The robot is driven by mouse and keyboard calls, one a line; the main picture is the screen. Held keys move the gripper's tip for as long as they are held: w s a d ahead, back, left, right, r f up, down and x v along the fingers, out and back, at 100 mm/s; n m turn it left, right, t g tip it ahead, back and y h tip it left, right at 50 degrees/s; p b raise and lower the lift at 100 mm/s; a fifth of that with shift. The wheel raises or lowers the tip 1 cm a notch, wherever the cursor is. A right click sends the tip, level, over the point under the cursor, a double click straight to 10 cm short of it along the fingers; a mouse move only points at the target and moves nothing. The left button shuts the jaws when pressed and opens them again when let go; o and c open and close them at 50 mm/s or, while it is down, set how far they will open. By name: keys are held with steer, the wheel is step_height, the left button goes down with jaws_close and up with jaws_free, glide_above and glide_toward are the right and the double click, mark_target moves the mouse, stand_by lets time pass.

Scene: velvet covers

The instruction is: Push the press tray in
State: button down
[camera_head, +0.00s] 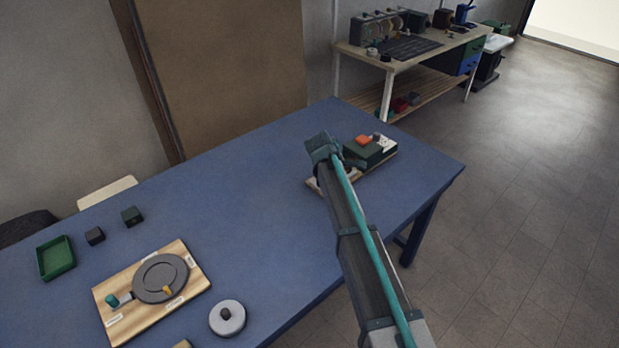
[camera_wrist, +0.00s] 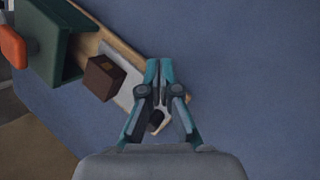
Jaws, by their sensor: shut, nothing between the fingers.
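The press is a dark green housing (camera_wrist: 62,42) with an orange button (camera_wrist: 11,46), at the left of the wrist view. In the head view the green press (camera_head: 362,152) stands at the blue table's far right end. Its pale tray (camera_wrist: 124,92) is slid out from the housing on a wooden base (camera_wrist: 112,38). A brown block (camera_wrist: 104,77) sits on the tray near the housing's mouth. My gripper (camera_wrist: 160,66) is shut and empty, over the tray's outer end. A dark knob (camera_wrist: 156,117) shows between its finger linkages. My arm hides most of the tray in the head view.
The blue table (camera_head: 240,190) is clear between the press and a wooden board with a grey disc (camera_head: 160,279). A round grey weight (camera_head: 227,318), two dark cubes and a green tray (camera_head: 56,258) are at the left. A workbench (camera_head: 410,60) stands behind.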

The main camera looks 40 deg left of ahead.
steer(key=s+a+r+n+t+h+p, duration=0.1)
steer(key=s+a+r+n+t+p, duration=0.2)
steer(key=s+a+n, duration=0.9)
steer(key=m+p, duration=0.2)
steer(key=m, duration=0.1)
glide_toward(317, 184)
step_height(317, 184, down, 4)
steer(key=shift+w+r, duration=0.1)
steer(key=shift+w, duration=0.1)
steer(key=shift+w+d+p, duration=0.2)
steer(key=shift+w+p, duration=0.05)
steer(key=shift+w, duration=0.3)
steer(key=shift+w+d+p, duration=0.15)
steer(key=shift+w+p, duration=0.05)
steer(key=shift+w, duration=0.4)
steer(key=shift+w+d, duration=0.3)
steer(key=shift+w, duration=0.45)
steer(key=w, duration=0.3)
steer(key=w+d, duration=0.1)
steer(key=w, duration=0.7)
steer(key=shift+w+d, duration=0.1)
steer(key=shift+d, duration=0.05)
steer(key=shift+w, duration=0.25)
steer(key=shift+d, duration=0.1)
steer(key=shift+s, duration=0.1)
